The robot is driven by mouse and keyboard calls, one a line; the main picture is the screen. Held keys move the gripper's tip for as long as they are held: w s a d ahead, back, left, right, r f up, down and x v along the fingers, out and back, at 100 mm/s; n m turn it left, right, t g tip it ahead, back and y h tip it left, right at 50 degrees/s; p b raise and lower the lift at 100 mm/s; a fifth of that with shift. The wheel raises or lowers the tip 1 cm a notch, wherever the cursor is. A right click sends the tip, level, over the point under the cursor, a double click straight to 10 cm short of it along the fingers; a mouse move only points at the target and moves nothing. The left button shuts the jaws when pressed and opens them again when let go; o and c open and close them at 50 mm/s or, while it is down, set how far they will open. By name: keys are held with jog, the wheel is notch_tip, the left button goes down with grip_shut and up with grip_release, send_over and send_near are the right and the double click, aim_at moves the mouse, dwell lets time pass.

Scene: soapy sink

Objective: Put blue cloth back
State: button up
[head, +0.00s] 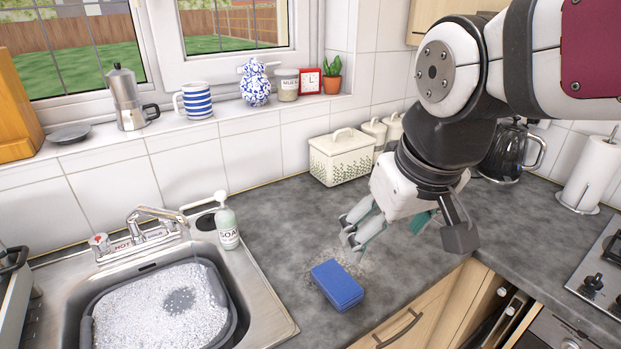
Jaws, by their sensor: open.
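A thick, folded-looking blue block (337,285), the only blue cloth-like thing in view, lies flat on the grey worktop (275,245) to the right of the sink. My gripper (402,238) hangs above the worktop, up and to the right of the blue block and apart from it. Its fingers are spread, with pale and teal parts on the left and a dark finger on the right. I see nothing held between them.
A sink with a grey basin of suds (150,310) is at left. A soap bottle (227,226) stands by its rim. A pale speckled patch (345,262) lies behind the blue block. A cream bread bin (341,158), kettle (503,152) and paper roll (592,172) stand along the wall.

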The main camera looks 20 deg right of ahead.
jog(key=shift+m+t, duration=0.4)
jog(key=shift+t, duration=0.2)
jog(key=s, duration=0.2)
jog(key=s+r, duration=0.1)
jog(key=s, duration=0.2)
